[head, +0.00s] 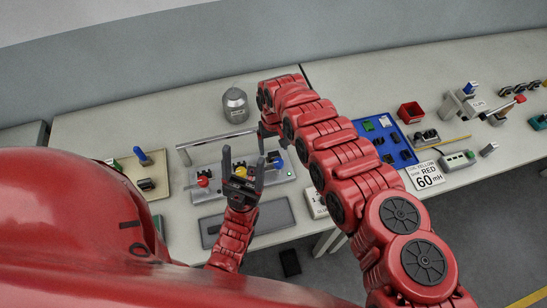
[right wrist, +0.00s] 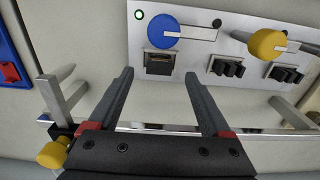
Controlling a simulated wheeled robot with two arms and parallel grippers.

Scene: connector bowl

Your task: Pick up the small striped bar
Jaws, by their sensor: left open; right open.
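I cannot make out a small striped bar for certain in either view. In the head view my left gripper (head: 243,162) is open, its dark fingers pointing up in front of the grey panel (head: 283,189). My right gripper (head: 270,132) is at the panel's far side, partly hidden by its own arm. In the right wrist view my right gripper (right wrist: 159,72) is open, with nothing held between its fingers. Beyond the fingertips is the panel with a blue round knob (right wrist: 164,27) and a black socket (right wrist: 160,63).
A metal rail (right wrist: 150,127) runs along the panel's edge. A grey canister (head: 235,107) stands behind the panel. The table behind the canister is clear.

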